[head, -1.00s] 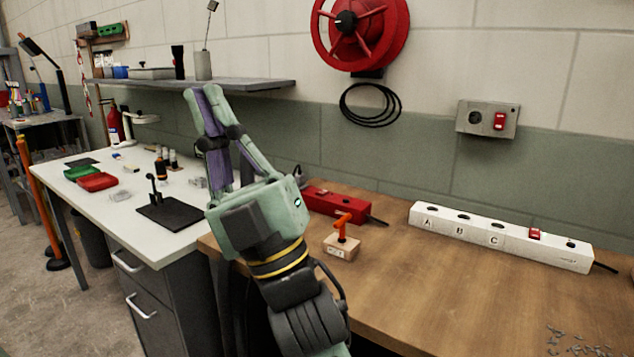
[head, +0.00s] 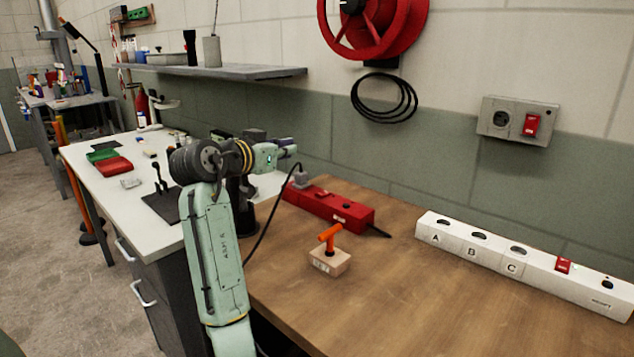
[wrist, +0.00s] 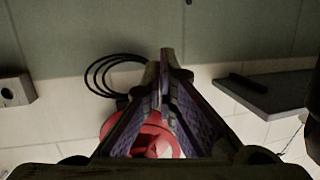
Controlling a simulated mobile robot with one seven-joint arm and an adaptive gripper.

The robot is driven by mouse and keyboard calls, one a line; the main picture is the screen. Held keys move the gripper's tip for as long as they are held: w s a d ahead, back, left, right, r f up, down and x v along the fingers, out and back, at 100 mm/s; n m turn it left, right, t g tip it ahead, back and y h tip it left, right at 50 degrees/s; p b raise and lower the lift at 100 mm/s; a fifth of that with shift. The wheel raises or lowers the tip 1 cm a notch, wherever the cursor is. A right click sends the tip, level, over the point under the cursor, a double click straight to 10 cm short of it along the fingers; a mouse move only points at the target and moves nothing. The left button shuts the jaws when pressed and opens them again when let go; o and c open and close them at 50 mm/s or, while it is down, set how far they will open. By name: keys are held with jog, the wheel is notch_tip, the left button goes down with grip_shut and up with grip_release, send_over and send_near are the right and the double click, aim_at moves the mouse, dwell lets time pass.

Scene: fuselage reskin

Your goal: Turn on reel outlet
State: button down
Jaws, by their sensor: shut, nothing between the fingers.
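The red reel (head: 372,22) hangs on the wall at the top, with a loop of black cable (head: 384,97) below it. To its right, a grey wall outlet box (head: 517,121) has a round socket and a red rocker switch (head: 532,125). I cannot tell the switch's position. My gripper (head: 291,149) is shut and empty, pointing toward the wall, above the back of the wooden bench and well left of the box. In the wrist view, my closed fingers (wrist: 165,62) stand before the reel (wrist: 150,138), and the box (wrist: 14,91) is at the left edge, its switch out of view.
On the wooden bench (head: 400,310) stand a red power strip (head: 330,206) with a grey plug, a wooden block with an orange handle (head: 330,254), and a white power strip (head: 530,265) with a red switch. A grey shelf (head: 220,72) juts from the wall at left.

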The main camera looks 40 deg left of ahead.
jog(key=f+h, duration=0.1)
jog(key=d+f+m+g+h, duration=0.1)
jog(key=f+m+h, duration=0.1)
jog(key=shift+s+d+g, duration=0.3)
jog(key=shift+s+g, duration=0.1)
jog(key=shift+w, duration=0.15)
jog(key=p, duration=0.3)
send_over(323, 193)
jog(key=s, duration=0.3)
notch_tip(323, 193, down, 3)
jog(key=f, duration=0.1)
jog(key=f+p, duration=0.1)
jog(key=f, duration=0.1)
jog(key=shift+w+d+f, duration=0.1)
jog(key=shift+w+f, duration=0.1)
jog(key=shift+f, duration=0.65)
